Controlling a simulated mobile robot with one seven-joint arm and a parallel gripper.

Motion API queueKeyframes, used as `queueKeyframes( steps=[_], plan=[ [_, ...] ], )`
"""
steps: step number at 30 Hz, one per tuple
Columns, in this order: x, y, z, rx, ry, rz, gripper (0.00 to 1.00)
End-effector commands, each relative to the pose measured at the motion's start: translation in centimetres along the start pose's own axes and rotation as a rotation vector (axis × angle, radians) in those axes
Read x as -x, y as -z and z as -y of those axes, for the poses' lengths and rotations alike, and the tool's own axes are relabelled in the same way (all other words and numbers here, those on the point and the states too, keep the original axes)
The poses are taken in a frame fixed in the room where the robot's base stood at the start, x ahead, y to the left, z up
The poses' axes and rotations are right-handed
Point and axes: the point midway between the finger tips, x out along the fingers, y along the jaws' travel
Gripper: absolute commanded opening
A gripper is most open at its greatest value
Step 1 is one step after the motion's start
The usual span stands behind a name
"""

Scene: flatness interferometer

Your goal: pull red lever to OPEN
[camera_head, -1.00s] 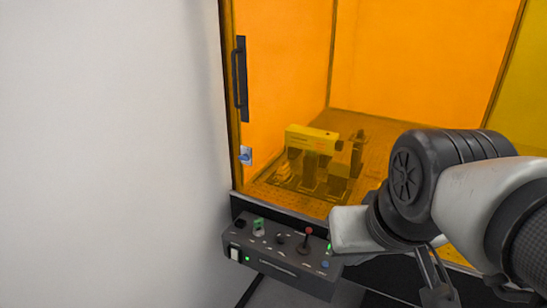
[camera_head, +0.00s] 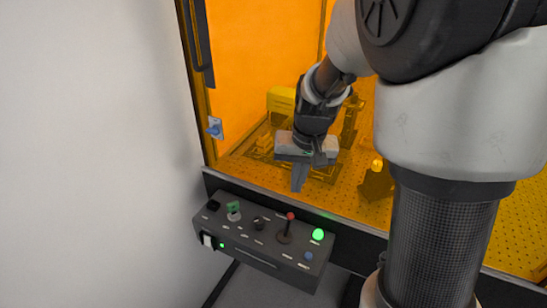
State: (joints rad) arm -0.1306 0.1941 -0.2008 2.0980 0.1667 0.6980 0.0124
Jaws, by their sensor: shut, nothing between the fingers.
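The red lever (camera_head: 290,221) is a dark stick with a red ball on top, standing on the right half of the dark control panel (camera_head: 232,239). It looks roughly upright. My gripper (camera_head: 298,188) is shut and empty, its fingers pointing down. In the picture it shows just above the lever's red ball, with a gap between them; how far apart they are in depth I cannot tell. The lettering on the panel is too small to read.
The panel also carries a green switch (camera_head: 234,210), a black knob (camera_head: 259,223), a lit green button (camera_head: 318,235) and a blue button (camera_head: 308,256). Behind is an orange-windowed enclosure (camera_head: 240,60) with a dark door handle (camera_head: 202,45). A white wall (camera_head: 90,150) stands left.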

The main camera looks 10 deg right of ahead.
Motion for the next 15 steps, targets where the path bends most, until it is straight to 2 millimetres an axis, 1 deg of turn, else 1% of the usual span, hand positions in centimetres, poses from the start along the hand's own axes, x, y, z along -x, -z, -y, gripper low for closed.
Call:
queueKeyframes(
  steps=[11,14,15],
  plan=[
    [-0.3,0.1,0.0,-0.001,-0.001,0.001,0.00],
    [-1.0,0.0,0.0,-0.002,-0.001,0.002,0.00],
    [-1.5,0.0,0.0,-0.001,-0.002,0.004,0.00]
  ],
)
